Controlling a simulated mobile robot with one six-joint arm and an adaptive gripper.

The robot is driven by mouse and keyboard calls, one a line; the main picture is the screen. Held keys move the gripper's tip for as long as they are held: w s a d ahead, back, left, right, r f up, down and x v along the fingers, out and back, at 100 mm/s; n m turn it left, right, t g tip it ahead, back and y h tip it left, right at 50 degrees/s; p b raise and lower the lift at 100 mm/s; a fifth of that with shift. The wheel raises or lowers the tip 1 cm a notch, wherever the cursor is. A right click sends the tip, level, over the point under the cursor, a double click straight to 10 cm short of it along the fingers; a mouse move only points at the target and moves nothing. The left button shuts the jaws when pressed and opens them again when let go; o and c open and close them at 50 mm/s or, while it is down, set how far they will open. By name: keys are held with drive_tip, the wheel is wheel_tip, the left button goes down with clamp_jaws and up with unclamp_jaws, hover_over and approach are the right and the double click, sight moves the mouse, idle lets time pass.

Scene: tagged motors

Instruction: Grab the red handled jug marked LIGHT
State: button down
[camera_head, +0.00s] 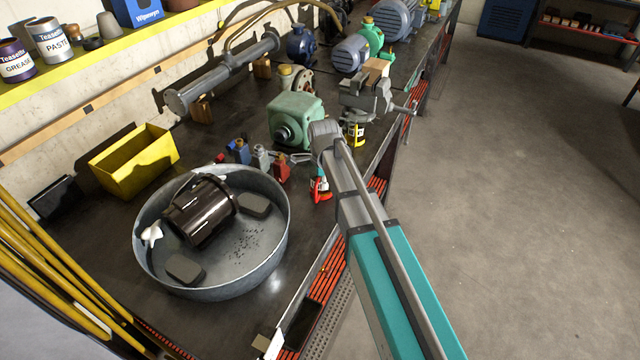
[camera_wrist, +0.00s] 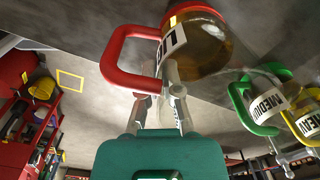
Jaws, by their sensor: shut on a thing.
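The red handled jug (camera_wrist: 205,50) is at the top middle of the wrist view, with amber liquid inside and a white label of which "LIG" shows. Its red handle (camera_wrist: 118,58) curves out to the left. My gripper (camera_wrist: 160,88) is shut on the jug at the lower end of the handle; the exact contact is partly hidden. In the head view a red part of the jug (camera_head: 320,190) shows at the bench's front edge, beside my arm, which hides most of my gripper there.
Jugs with a green handle marked MEDIUM (camera_wrist: 265,98) and a yellow handle (camera_wrist: 305,115) stand to the right. A round metal basin (camera_head: 270,240), small bottles (camera_head: 262,157), a green gearbox (camera_head: 295,118) and a vise (camera_head: 365,95) crowd the bench. The floor at right is clear.

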drive_tip(key=shift+r+p, duration=0.35)
drive_tip(key=shift+r, duration=0.05)
idle(0.4)
drive_tip(key=shift+s+r+p, duration=0.1)
drive_tip(key=shift+r+p, duration=1.3)
drive_tip(key=s+d+r+p, duration=0.3)
drive_tip(key=s+r+p, duration=0.6)
drive_tip(key=s, duration=0.4)
drive_tip(key=shift+d+r, duration=0.2)
drive_tip(key=shift+d, duration=0.15)
drive_tip(key=shift+s, duration=0.15)
drive_tip(key=shift+f, duration=0.1)
idle(0.5)
